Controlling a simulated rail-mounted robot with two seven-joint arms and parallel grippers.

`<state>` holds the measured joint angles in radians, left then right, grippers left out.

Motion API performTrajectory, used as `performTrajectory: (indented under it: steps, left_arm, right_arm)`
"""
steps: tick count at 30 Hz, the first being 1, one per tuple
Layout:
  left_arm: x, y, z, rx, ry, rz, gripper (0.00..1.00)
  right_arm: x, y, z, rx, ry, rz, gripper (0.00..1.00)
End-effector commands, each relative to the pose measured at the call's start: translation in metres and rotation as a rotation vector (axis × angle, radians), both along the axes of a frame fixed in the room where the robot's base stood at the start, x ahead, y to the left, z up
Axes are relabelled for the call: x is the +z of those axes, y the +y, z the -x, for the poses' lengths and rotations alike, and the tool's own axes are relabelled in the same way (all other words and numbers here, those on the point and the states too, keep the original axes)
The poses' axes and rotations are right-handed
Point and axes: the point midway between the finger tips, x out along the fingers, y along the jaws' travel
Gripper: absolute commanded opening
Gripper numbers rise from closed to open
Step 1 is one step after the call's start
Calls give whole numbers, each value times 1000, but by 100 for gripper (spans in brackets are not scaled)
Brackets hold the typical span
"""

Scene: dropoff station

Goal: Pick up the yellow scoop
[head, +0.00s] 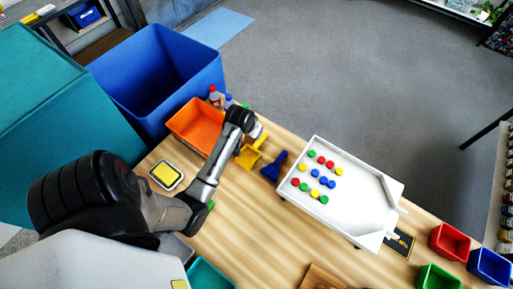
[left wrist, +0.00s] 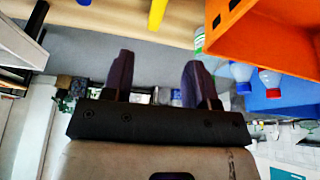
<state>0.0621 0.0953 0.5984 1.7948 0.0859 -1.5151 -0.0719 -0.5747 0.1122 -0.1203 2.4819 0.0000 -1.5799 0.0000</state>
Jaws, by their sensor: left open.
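The yellow scoop (head: 249,157) lies on the wooden table just right of the orange bin. Its handle points up and to the right, partly beside my gripper. My left gripper (head: 258,130) is close to the handle end of the scoop; its fingers are hard to make out in the head view. In the left wrist view my left gripper (left wrist: 157,62) is open with nothing between its two dark fingers. A yellow piece (left wrist: 157,13), likely the scoop's handle, shows beyond the fingertips at the top edge, apart from them. My right gripper is not in view.
A blue scoop (head: 273,166) lies right of the yellow one. The orange bin (head: 190,128) and several bottles (head: 215,95) stand close to my left gripper. A white tray (head: 345,215) with colored discs is on the right. A yellow sponge dish (head: 166,176) sits left.

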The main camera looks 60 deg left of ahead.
Motion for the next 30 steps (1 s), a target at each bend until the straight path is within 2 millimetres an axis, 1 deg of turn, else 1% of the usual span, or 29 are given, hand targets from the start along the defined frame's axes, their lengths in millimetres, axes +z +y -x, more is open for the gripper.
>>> performTrajectory:
  steps: [1,5,12,16,21,26,30]
  left_arm:
    - [-8,-2,-1,-12,10,9,53]
    - [-16,0,-7,-51,-1,-8,53]
    - [-54,7,-21,-57,1,-9,53]
    - [-71,10,-27,-58,1,-10,53]
    - [-83,12,-32,-57,-1,-12,53]
    - [-88,13,-33,-57,0,-12,53]
    - [-103,15,-36,-56,1,-11,53]
  right_arm:
    - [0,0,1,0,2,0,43]
    - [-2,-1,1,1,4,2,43]
    - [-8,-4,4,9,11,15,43]
    - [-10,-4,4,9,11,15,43]
    - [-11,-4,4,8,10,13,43]
    - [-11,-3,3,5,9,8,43]
    - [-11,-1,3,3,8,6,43]
